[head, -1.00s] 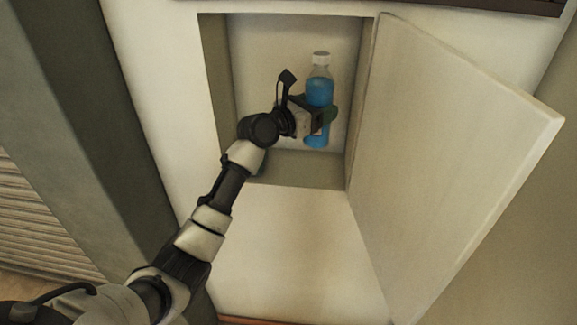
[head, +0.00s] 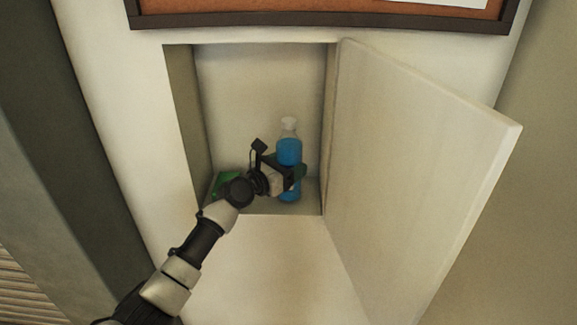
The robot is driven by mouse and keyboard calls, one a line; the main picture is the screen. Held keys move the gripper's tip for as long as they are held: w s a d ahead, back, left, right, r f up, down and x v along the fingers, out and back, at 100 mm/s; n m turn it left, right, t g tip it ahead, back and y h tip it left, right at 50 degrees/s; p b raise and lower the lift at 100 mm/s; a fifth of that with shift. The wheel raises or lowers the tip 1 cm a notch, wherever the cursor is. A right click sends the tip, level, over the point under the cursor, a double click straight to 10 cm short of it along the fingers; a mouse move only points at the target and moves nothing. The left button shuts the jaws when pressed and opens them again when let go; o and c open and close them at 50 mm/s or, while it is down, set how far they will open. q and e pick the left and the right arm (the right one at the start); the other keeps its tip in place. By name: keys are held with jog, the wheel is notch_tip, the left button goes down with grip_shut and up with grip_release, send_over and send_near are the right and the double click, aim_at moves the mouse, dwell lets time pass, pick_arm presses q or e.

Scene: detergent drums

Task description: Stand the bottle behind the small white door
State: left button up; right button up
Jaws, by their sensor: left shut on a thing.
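A clear bottle with blue liquid and a white cap (head: 289,151) is upright inside the wall recess (head: 257,80), at its right side. My left gripper (head: 290,173) is shut around the middle of the bottle. The bottle's base is low in the recess, near its floor; I cannot tell whether it touches. The small white door (head: 410,190) stands wide open, hinged on the recess's right edge. My right gripper is not in view.
A green object (head: 228,184) lies at the left of the recess floor, partly hidden by my left arm. A framed board (head: 320,12) hangs above the recess. The upper part of the recess is empty.

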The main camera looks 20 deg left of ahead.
pick_arm(q)
jog(key=o, duration=1.3)
jog(key=shift+c, duration=0.2)
